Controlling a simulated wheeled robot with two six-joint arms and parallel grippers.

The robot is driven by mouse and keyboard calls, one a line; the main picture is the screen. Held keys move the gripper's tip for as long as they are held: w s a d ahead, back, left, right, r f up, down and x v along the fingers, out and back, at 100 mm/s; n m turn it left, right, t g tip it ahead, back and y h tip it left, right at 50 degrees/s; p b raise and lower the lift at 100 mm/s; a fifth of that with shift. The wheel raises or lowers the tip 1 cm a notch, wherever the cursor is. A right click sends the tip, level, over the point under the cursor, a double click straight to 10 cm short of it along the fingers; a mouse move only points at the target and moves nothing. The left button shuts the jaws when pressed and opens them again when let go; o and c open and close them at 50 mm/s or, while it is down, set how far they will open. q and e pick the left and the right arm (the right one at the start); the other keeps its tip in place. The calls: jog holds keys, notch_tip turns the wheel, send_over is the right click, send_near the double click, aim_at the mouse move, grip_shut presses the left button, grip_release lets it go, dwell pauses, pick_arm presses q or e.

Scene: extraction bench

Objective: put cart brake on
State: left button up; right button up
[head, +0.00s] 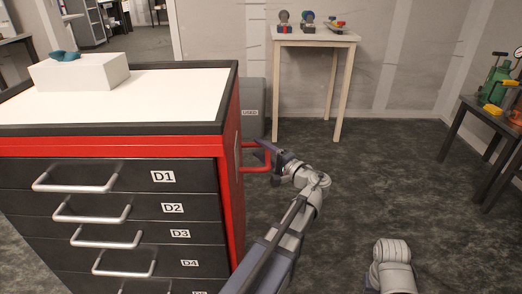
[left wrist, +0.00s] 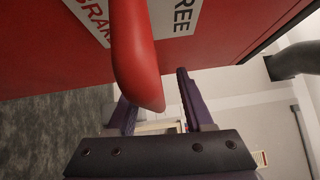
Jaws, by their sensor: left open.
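The cart (head: 232,170) is a red and black drawer cabinet with a white top. A red bar or handle (head: 256,169) sticks out from its right side. In the left wrist view a red lever (left wrist: 136,55) with a rounded end comes down from the red panel. A white BRAKE label (left wrist: 92,20) is left of it and a white FREE label (left wrist: 176,15) right of it, both partly cut off. My left gripper (head: 263,153) is at the cart's right side. Its purple fingers (left wrist: 155,97) are open, one on each side of the lever's end; contact cannot be told.
A white box (head: 80,73) with a teal object lies on the cart top. A pale table (head: 313,40) with small items stands at the back wall. A dark bench (head: 485,110) with a green device is at the right. The floor between is clear.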

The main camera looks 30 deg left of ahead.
pick_arm(q)
grip_shut()
dwell(0.4)
dwell(1.0)
